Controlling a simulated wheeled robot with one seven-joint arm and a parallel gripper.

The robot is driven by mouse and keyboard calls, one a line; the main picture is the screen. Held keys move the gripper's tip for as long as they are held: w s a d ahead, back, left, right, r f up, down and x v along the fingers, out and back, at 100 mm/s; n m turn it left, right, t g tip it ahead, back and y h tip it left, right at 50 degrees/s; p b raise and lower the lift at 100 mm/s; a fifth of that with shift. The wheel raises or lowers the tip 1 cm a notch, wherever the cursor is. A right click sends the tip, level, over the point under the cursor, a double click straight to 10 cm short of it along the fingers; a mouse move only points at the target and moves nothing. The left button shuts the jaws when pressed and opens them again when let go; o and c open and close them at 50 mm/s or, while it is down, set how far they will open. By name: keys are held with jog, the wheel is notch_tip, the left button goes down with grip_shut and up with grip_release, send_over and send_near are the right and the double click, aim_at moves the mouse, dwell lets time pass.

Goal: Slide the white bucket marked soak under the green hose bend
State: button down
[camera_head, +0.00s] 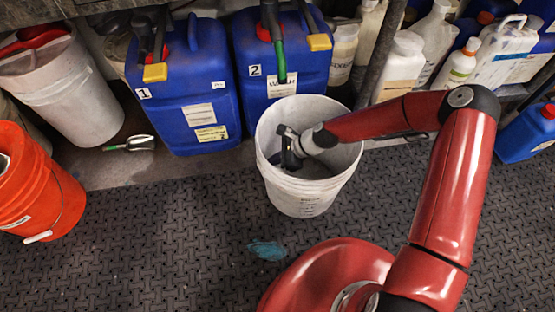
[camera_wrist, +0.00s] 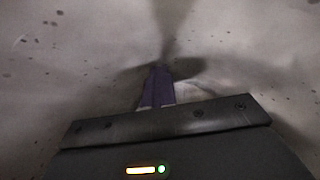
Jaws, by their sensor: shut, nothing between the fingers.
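A white bucket (camera_head: 305,200) stands upright on the dark textured mat in the head view, in front of the blue container marked 2. No soak mark can be read on it. The green hose bend (camera_head: 280,62) hangs in front of that container, just behind the bucket's back rim. My gripper (camera_head: 290,160) is inside the bucket's mouth, left of its middle. In the wrist view the shut fingers (camera_wrist: 157,88) point at a pale, speckled surface, seemingly the bucket's inside. Whether they touch it I cannot tell.
Blue containers marked 1 (camera_head: 180,80) and 2 (camera_head: 270,88) stand on the ledge behind. An orange bucket (camera_head: 50,200) and another white bucket (camera_head: 75,90) are at left. White bottles (camera_head: 400,65) crowd the back right. A teal scrap (camera_head: 266,250) lies on the open mat in front.

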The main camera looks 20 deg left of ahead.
jog(key=s+a, duration=0.3)
jog(key=a, duration=0.3)
jog(key=shift+a, duration=0.3)
jog(key=shift+s, duration=0.15)
jog(key=shift+r+p, duration=0.15)
jog(key=shift+p, duration=0.15)
jog(key=p+v, duration=0.5)
jog(key=v, duration=0.5)
jog(key=shift+p, duration=0.3)
jog(key=shift+d, duration=0.15)
